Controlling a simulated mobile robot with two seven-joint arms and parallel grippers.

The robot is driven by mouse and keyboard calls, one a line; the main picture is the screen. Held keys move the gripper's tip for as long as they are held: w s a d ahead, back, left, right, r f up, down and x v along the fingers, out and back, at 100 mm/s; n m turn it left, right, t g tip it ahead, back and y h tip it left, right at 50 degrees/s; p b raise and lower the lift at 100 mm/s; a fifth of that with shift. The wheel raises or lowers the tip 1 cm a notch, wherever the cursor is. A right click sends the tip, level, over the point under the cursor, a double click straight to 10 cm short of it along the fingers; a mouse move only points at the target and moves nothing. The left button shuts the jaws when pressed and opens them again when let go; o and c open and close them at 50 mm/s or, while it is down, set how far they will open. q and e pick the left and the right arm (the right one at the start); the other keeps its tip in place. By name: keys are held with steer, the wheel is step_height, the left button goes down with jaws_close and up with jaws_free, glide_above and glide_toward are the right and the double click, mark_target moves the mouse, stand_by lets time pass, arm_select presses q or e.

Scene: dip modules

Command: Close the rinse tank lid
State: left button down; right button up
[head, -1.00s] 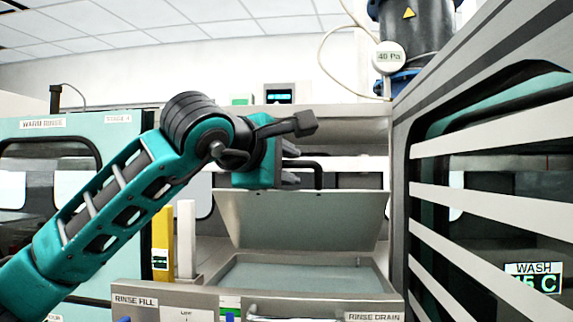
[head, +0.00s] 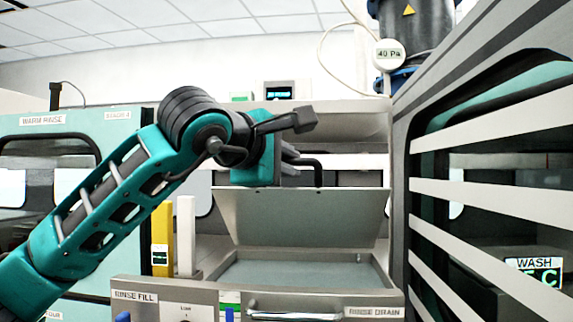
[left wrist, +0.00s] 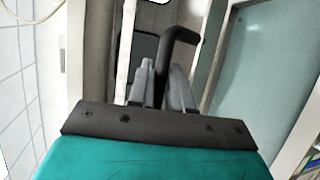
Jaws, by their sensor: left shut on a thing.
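The rinse tank lid (head: 310,215) is a grey metal panel. It stands raised and tilted at the back of the open rinse tank (head: 295,272), whose inside shows below it. A black bar handle (head: 318,172) sits at the lid's upper edge. My left gripper (head: 290,160) is at this handle, shut on it. In the left wrist view the grey fingers (left wrist: 163,90) close around the black handle (left wrist: 180,38), and the pale tank opening lies to the right. The handle's gripped part is partly hidden by the fingers. My right gripper is in neither view.
A front panel (head: 180,300) with rinse fill and rinse drain labels and a bar handle runs below the tank. A yellow post (head: 162,240) and a white post stand left of the tank. A slatted wash cabinet (head: 490,190) closes off the right side.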

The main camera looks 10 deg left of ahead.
arm_select(q)
steer(key=s+f+b, duration=0.2)
steer(key=f+b, duration=0.1)
steer(key=b, duration=0.1)
steer(key=s+f+b, duration=0.2)
steer(key=f+b, duration=0.1)
steer(key=b, duration=0.1)
steer(key=s+f+b, duration=0.2)
steer(key=f+b, duration=0.2)
steer(key=shift+s, duration=0.25)
steer(key=shift+s+f+b, duration=0.35)
steer(key=shift+f+b, duration=0.5)
steer(key=shift+f, duration=0.05)
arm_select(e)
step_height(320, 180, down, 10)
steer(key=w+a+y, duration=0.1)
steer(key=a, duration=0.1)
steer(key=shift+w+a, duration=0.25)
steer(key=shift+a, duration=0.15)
arm_select(q)
steer(key=c, duration=1.1)
jaws_free()
steer(key=v, duration=1.3)
